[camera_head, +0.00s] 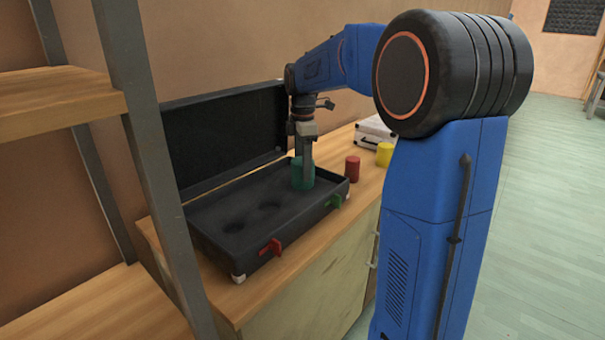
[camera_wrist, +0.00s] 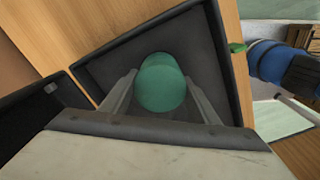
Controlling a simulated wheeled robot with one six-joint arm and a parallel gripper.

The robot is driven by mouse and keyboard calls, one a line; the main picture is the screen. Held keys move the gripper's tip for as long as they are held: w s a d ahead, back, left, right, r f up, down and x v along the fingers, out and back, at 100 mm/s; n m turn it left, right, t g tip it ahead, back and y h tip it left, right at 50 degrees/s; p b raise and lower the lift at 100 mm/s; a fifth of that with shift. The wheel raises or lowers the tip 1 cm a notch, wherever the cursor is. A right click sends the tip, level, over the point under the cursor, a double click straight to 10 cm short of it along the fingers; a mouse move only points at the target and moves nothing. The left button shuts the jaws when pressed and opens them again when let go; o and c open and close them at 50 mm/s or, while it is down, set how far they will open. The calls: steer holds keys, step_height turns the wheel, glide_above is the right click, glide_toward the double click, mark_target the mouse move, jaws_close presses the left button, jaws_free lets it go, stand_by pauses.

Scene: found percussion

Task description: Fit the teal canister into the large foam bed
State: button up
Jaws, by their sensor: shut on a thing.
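The teal canister (camera_head: 302,176) stands upright at the right end of the open black case (camera_head: 215,254). My gripper (camera_head: 306,172) is above it, pointing down, with its fingers on either side of the canister. In the wrist view the teal canister (camera_wrist: 161,82) sits between the two fingers of my gripper (camera_wrist: 160,92). Two round foam beds show as dark hollows in the case, one in the middle (camera_head: 270,206) and one to the left (camera_head: 233,225). Any bed under the canister is hidden, so I cannot tell how deep it sits.
The case lid (camera_head: 225,138) stands open at the back. A red canister (camera_head: 352,168), a yellow canister (camera_head: 384,154) and a silver case (camera_head: 374,132) stand to the right. A shelf is at left.

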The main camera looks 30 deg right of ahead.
steer(key=shift+f, duration=1.25)
steer(key=o, duration=1.2)
steer(key=shift+f, duration=0.15)
steer(key=shift+c, duration=0.2)
